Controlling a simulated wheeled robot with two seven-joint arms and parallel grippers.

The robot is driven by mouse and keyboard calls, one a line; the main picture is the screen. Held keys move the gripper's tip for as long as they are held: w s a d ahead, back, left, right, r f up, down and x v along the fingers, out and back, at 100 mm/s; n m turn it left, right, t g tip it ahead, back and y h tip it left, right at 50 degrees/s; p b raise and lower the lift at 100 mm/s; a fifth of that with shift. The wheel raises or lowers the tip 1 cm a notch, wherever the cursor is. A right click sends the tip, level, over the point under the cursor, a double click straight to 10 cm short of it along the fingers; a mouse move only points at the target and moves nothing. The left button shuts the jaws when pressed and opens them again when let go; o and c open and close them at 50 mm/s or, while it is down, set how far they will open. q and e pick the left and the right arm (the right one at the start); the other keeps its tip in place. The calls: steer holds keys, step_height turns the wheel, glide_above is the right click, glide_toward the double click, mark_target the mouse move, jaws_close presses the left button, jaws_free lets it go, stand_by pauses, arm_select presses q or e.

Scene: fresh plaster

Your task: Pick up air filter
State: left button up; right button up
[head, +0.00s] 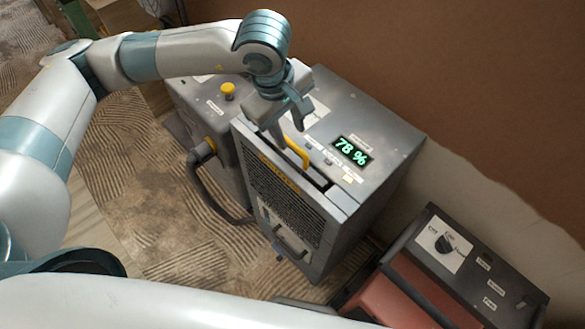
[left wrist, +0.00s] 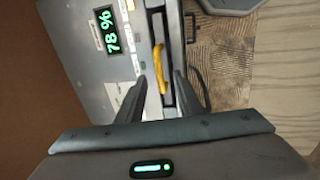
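The air filter shows as a yellow handle (head: 297,152) at a dark slot in the top of a grey machine (head: 385,125); the rest of the filter is hidden, seemingly inside the slot. My left gripper (head: 287,122) points down over the slot, close to the handle's far end. In the left wrist view the fingers of my left gripper (left wrist: 161,82) are apart, with the yellow handle (left wrist: 159,68) lined up in the gap between them. I cannot tell whether a finger touches the handle. My right gripper is out of view.
The machine's display reads 78 %. Left of it stands another grey unit with a yellow knob (head: 228,89) and a dark hose (head: 212,190). A red and grey box with a dial (head: 444,243) stands at the lower right. The brown wall (head: 470,70) is close behind.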

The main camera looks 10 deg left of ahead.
mark_target(293, 144)
arm_select(q)
steer(key=shift+f, duration=0.3)
steer(key=shift+w+f+p, duration=0.2)
steer(key=shift+f+p, duration=0.3)
steer(key=shift+p, duration=0.15)
steer(key=f+p, duration=0.2)
steer(key=shift+w+d+f, duration=0.1)
steer(key=shift+w+f, duration=0.35)
steer(key=shift+f, duration=0.6)
jaws_close()
steer(key=shift+r, duration=0.1)
stand_by(0.5)
